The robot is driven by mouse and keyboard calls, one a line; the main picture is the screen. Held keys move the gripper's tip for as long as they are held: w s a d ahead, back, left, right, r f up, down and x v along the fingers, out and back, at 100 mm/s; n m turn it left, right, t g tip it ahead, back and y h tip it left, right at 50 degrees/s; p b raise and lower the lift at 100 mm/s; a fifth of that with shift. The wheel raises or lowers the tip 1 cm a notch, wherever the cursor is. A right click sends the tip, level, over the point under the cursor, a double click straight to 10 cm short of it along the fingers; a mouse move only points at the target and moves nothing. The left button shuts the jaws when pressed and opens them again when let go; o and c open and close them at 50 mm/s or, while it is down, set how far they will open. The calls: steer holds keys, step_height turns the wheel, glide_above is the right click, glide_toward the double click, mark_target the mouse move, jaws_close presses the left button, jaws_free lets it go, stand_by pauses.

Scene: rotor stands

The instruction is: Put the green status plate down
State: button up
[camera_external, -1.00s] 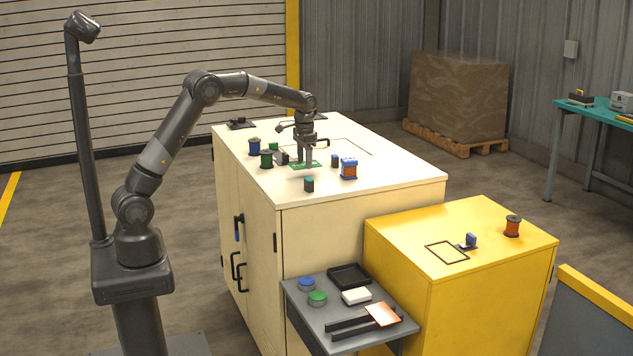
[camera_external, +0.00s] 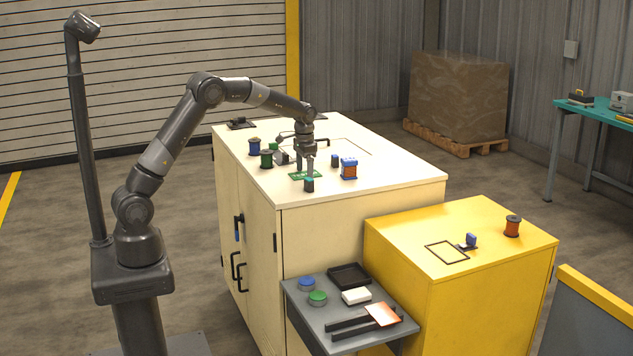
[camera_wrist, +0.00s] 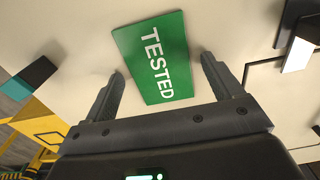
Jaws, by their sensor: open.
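The green status plate (camera_external: 303,176) lies on the cream cabinet top (camera_external: 385,185), near its front part. In the wrist view the plate (camera_wrist: 150,58) shows its face with the white word TESTED, slightly turned. My gripper (camera_external: 306,172) is low over the plate with its fingers spread apart. In the wrist view the two fingers stand at the plate's left and right, with visible gaps to its edges. They do not grip it. I cannot tell whether the fingertips touch the cabinet top.
A small dark block with a teal top (camera_external: 309,185) stands close in front of the plate. Green (camera_external: 266,160) and blue (camera_external: 254,147) spools stand left. The cabinet's right side is clear.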

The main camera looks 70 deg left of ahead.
mark_target(304, 174)
steer(key=shift+r, duration=0.1)
step_height(304, 174, up, 12)
stand_by(0.5)
steer(key=s+d+r+t, duration=0.1)
steer(key=s+d+r, duration=0.2)
steer(key=s, duration=0.4)
steer(key=s+d+r+t, duration=0.1)
steer(key=s+d+r, duration=0.2)
steer(key=s, duration=0.3)
steer(key=s+d+r+t, duration=0.1)
steer(key=s+d+r, duration=0.25)
steer(key=s, duration=0.35)
steer(key=s+d+f+t, duration=0.1)
steer(key=s+f, duration=0.3)
steer(key=s, duration=0.5)
steer(key=s+d+f+t, duration=0.1)
steer(key=s+d+f, duration=0.2)
steer(key=s, duration=0.7)
steer(key=shift+d+f+t, duration=0.3)
steer(key=shift+d+f, duration=0.05)
steer(key=shift+d, duration=0.4)
